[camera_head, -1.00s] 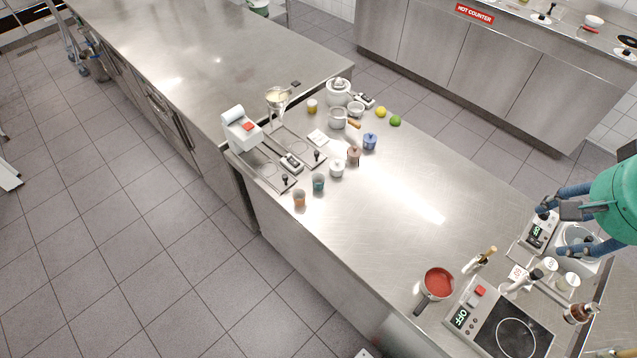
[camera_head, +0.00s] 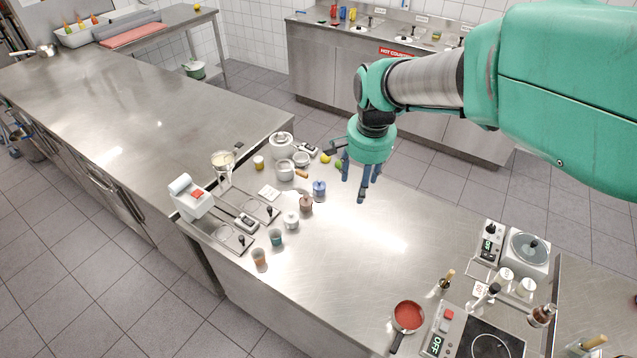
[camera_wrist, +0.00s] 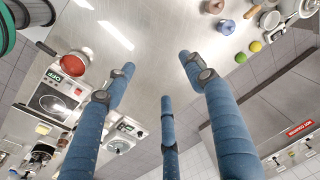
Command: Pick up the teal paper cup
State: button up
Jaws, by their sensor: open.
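The teal paper cup (camera_head: 276,237) stands upright near the left front edge of the steel counter. An orange-brown paper cup (camera_head: 259,257) stands just in front of it. My gripper (camera_head: 361,184) is up over the far side of the counter, to the right of the cup and well apart from it. Its blue fingers are spread and empty, as they also show in the wrist view (camera_wrist: 158,82). I cannot make out the teal cup in the wrist view.
A white lidded jar (camera_head: 291,220), a brown pot (camera_head: 306,203) and a blue pot (camera_head: 319,188) stand behind the cup. A red saucepan (camera_head: 408,316) is at the front right. The counter's middle is clear.

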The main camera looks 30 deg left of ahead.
jog(key=s+a+f, duration=0.5)
jog(key=a+f, duration=0.3)
jog(key=a, duration=0.3)
jog(key=s+a+f+g+h+p, duration=0.1)
jog(key=s+a+f, duration=0.3)
jog(key=a+f, duration=0.4)
jog(key=a, duration=0.4)
jog(key=shift+s+a+f, duration=0.15)
jog(key=shift+s+f, duration=0.1)
jog(key=shift+s, duration=0.1)
send_over(276, 236)
jog(key=s, duration=0.1)
jog(key=shift+s+d+f, duration=0.1)
jog(key=shift+d+f, duration=0.1)
jog(key=shift+f, duration=1.95)
jog(key=shift+s+d+f, duration=0.1)
jog(key=shift+d+f, duration=0.05)
jog(key=shift+f, duration=2)
jog(key=shift+w+d+f, duration=0.1)
jog(key=shift+d+f, duration=0.05)
jog(key=shift+f, duration=2.45)
jog(key=c, duration=1.3)
